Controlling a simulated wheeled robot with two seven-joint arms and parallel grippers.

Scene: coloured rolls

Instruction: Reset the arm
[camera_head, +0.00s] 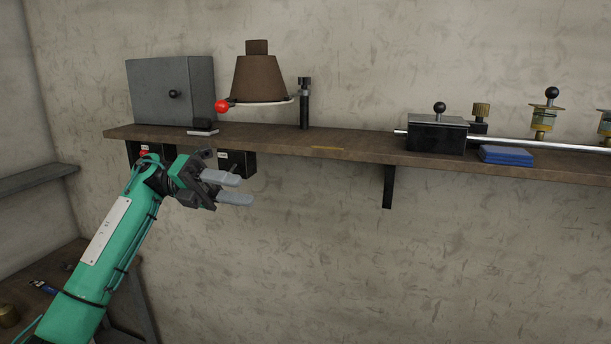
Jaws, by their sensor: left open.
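My left arm is green and comes in from the lower left. My left gripper (238,190) is open and empty, with its two grey fingers pointing right. It shows in front of the wall, just below the front edge of the wooden shelf (345,153). It appears apart from the shelf. The gripper partly covers the black boxes (240,163) under the shelf's left end. My right gripper is not in view.
On the shelf stand a grey box (170,90), a brown cone (259,80) on a stand with a red ball (221,106), a black-knobbed block (437,135) and a blue stack (506,155). A bracket (388,186) hangs below. A wooden table (40,290) is at lower left.

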